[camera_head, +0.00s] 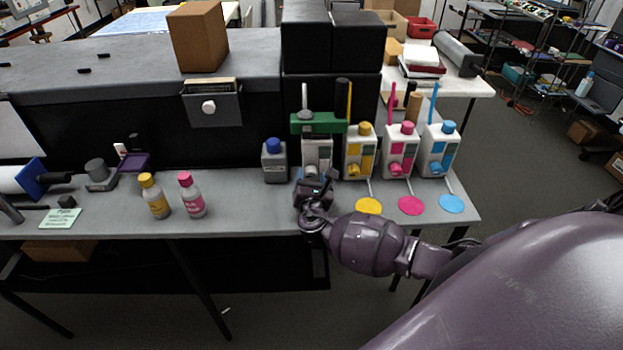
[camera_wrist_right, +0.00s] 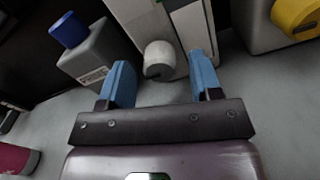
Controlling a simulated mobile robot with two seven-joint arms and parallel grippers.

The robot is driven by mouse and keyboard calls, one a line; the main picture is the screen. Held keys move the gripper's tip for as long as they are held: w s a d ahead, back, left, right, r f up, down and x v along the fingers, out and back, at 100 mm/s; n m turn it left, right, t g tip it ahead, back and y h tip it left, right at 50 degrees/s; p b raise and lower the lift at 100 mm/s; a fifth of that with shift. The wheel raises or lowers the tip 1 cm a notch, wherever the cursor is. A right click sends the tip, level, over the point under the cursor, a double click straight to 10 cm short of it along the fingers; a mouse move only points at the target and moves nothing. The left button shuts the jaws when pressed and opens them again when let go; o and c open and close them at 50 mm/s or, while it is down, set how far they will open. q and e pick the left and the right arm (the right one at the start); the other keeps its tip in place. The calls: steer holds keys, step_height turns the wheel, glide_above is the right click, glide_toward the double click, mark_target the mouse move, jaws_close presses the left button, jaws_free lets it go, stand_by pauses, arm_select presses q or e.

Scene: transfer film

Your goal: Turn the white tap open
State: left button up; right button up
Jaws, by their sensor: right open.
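The white tap (camera_wrist_right: 160,58) is a short round knob on the front of a white and grey dispenser (camera_wrist_right: 185,30) in the right wrist view. My right gripper (camera_wrist_right: 160,66) is open, with one blue finger on each side of the tap. Gaps show between the fingers and the tap, and I see no clear contact. In the head view my right gripper (camera_head: 315,188) is low in front of the dispenser (camera_head: 318,152) and hides the tap. My left gripper is not in view.
A grey bottle with a blue cap (camera_head: 274,160) stands close left of the dispenser. Yellow (camera_head: 358,155), pink (camera_head: 402,150) and blue (camera_head: 438,150) dispensers stand to the right. Yellow-capped (camera_head: 154,197) and pink-capped (camera_head: 192,196) bottles stand further left. The bench between is clear.

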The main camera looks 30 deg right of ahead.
steer(key=c, duration=0.9)
steer(key=shift+c, duration=0.2)
